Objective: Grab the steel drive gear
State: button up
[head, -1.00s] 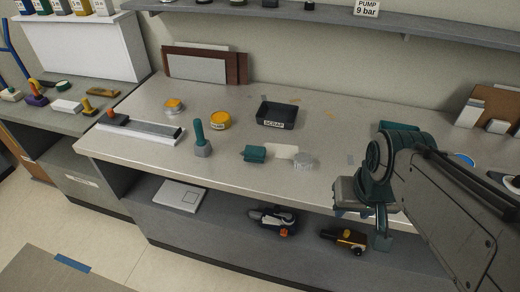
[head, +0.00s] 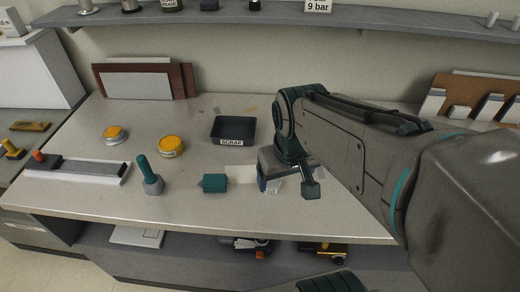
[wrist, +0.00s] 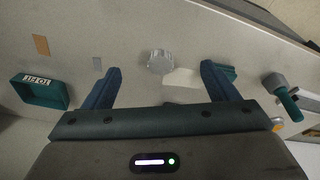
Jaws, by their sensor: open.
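The steel drive gear (wrist: 160,62) is a grey toothed disc lying on the bench in the wrist view. It appears between my two open fingers, beyond them and apart from them. My gripper (wrist: 160,80) is open and empty. In the head view my gripper (head: 288,182) hangs over the front part of the bench and mostly hides the gear.
A white card (wrist: 182,80) lies beside the gear, with a teal block (head: 215,183) beyond it. A teal-handled tool (head: 150,178) stands farther left. A black SCRAP tray (head: 233,130) sits behind; a teal TO FIT tray (wrist: 40,92) shows in the wrist view.

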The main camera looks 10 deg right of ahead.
aim_at(270, 184)
jog(key=w+f+n+g, duration=0.2)
jog(key=w+n, duration=0.2)
jog(key=w, duration=0.8)
jog(key=f, duration=0.7)
jog(key=f+p, duration=0.1)
jog(key=f, duration=0.5)
jog(key=shift+s+d+f, duration=0.1)
jog(key=shift+s+f, duration=0.1)
jog(key=shift+f, duration=0.2)
jog(key=c, duration=1.5)
jog(key=shift+o, duration=0.2)
jog(key=shift+r, duration=0.1)
